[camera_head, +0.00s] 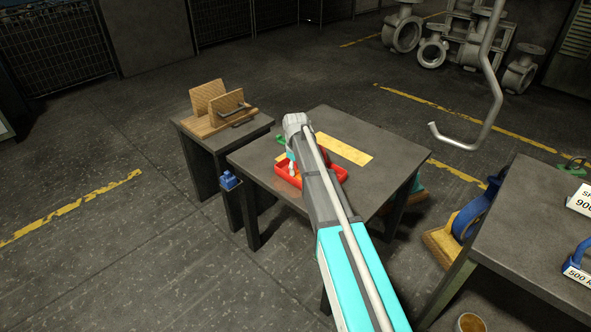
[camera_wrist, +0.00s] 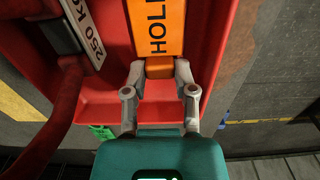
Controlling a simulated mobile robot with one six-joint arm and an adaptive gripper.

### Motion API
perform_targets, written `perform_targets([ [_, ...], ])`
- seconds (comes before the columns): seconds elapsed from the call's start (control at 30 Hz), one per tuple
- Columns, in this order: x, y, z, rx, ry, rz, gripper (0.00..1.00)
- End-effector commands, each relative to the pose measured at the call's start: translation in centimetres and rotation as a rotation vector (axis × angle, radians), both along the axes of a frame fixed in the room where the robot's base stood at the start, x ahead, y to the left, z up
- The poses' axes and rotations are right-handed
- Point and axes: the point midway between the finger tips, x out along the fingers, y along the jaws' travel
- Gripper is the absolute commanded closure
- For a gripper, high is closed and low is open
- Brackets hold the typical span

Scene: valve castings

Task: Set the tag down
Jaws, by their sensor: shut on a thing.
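An orange tag (camera_wrist: 158,25) with black letters, of which "HOLL" or similar shows, is between the fingertips of my gripper (camera_wrist: 160,72), which is shut on its orange end block. The tag lies over the red tray (camera_wrist: 108,100) in the wrist view; I cannot tell whether it touches the tray floor. In the head view the red tray (camera_head: 338,172) is on the middle table, partly hidden by my arm, and my gripper (camera_head: 292,166) is over its left part.
The middle table (camera_head: 262,160) carries a yellow strip (camera_head: 344,148) behind the tray. A wooden stand (camera_head: 220,108) is on the small left table. A blue item (camera_head: 229,180) hangs beside it. The right table (camera_head: 535,240) holds labelled items. Castings (camera_head: 402,30) stand at the back.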

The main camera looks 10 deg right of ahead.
Motion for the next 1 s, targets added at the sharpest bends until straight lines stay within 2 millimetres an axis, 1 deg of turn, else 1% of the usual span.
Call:
perform_targets([
  [0.6,0.00,0.11,-0.55,0.000,0.000,0.001,0.97],
  [0.63,0.00,0.12,-0.49,0.000,0.000,0.001,0.59],
  [0.77,0.00,0.12,-0.47,0.000,0.000,0.001,0.35],
  [0.8,0.00,0.12,-0.47,0.000,0.000,0.001,0.27],
  [0.83,0.00,0.12,-0.47,0.000,0.000,0.001,0.24],
  [1.0,0.00,0.11,-0.47,0.000,0.000,0.001,0.24],
])
